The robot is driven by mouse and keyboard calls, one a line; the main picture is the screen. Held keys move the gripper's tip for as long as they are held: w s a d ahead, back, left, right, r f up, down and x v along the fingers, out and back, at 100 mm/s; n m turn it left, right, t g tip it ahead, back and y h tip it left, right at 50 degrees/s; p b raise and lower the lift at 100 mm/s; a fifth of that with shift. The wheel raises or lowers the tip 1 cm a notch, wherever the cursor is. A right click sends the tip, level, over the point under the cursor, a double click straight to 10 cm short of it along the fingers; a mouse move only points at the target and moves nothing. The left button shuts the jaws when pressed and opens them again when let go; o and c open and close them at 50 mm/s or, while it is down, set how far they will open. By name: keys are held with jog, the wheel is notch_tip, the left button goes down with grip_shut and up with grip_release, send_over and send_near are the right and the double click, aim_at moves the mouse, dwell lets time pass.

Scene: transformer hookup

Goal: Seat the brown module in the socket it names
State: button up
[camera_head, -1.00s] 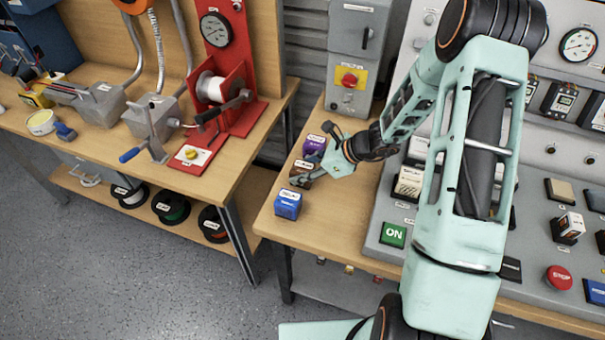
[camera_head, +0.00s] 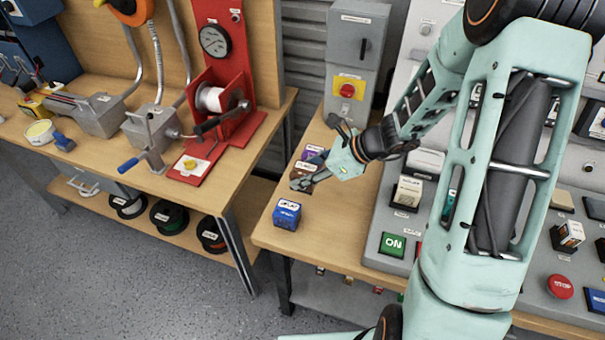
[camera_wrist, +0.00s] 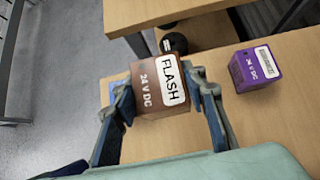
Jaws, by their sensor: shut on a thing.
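The brown module (camera_wrist: 150,92) is a small block labelled "FLASH" and "24 V DC" in the wrist view. My gripper (camera_wrist: 165,95) is shut on it, with one finger on each side. In the head view my gripper (camera_head: 303,184) is at the left bench top, between a purple module (camera_head: 314,154) and a blue module (camera_head: 287,214). The brown module is partly hidden there by the fingers, and I cannot tell whether it touches the wood. The grey console (camera_head: 375,254) at right carries modules and buttons. My arm hides part of it, and no socket label reads "FLASH" legibly.
The purple module also shows in the wrist view (camera_wrist: 257,68), apart from my gripper. A green ON button (camera_head: 392,245) and a beige module (camera_head: 407,192) are at the console's left side. A grey switch box (camera_head: 355,60) stands behind. Bare wood lies around the blue module.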

jog(key=s+d+r, duration=0.1)
jog(key=s+r, duration=0.3)
jog(key=s, duration=0.5)
jog(key=shift+s+d+r+b, duration=0.2)
jog(key=shift+r+b, duration=0.1)
jog(key=shift+b, duration=0.05)
